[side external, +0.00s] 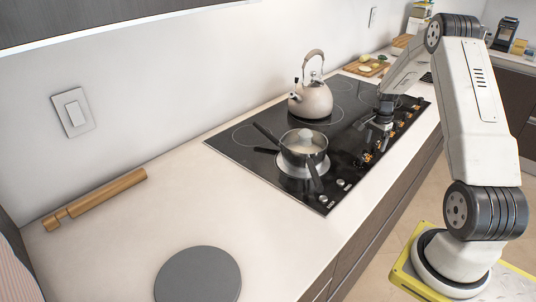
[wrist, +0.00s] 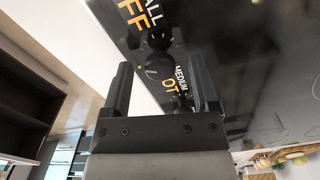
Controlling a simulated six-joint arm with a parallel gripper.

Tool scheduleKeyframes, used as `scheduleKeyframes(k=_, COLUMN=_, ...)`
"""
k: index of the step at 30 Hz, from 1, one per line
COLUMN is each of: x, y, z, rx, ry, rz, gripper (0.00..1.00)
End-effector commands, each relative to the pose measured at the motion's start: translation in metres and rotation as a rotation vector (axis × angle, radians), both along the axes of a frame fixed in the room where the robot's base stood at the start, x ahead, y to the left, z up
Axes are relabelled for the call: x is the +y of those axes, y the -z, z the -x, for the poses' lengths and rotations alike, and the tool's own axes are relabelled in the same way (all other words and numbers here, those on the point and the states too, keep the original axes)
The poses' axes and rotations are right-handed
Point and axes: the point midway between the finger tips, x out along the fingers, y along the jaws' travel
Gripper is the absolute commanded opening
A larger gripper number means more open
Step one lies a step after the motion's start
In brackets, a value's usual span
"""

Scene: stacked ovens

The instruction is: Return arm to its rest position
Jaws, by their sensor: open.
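My arm reaches from the right over the black cooktop (side external: 240,148) in the side external view. My gripper (side external: 374,125) is low over the cooktop, near the row of knobs (side external: 368,158) along its front edge. In the wrist view the two dark fingers of my gripper (wrist: 164,80) stand apart. A dark knob and orange and white lettering (wrist: 146,20) show beyond and between them. I see nothing held. Whether the fingers touch a knob cannot be told.
A saucepan (side external: 303,143) and a kettle (side external: 311,101) stand on the cooktop, left of my gripper. A rolling pin (side external: 95,200) and grey disc (side external: 198,276) lie on the counter (side external: 165,220). A cutting board (side external: 365,68) with food is behind. The near-left counter has free room.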

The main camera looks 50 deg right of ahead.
Motion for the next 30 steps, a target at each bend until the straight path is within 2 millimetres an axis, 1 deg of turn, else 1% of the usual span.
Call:
scheduleKeyframes(k=18, x=0.0000, y=0.0000, z=0.0000, rx=0.000, ry=0.335, rz=0.000, gripper=0.77)
scheduleKeyframes(k=24, x=0.0000, y=0.0000, z=0.0000, rx=0.000, ry=0.419, rz=0.000, gripper=0.77)
scheduleKeyframes(k=30, x=0.0001, y=0.0000, z=-0.0001, rx=0.000, ry=0.463, rz=0.000, gripper=0.77)
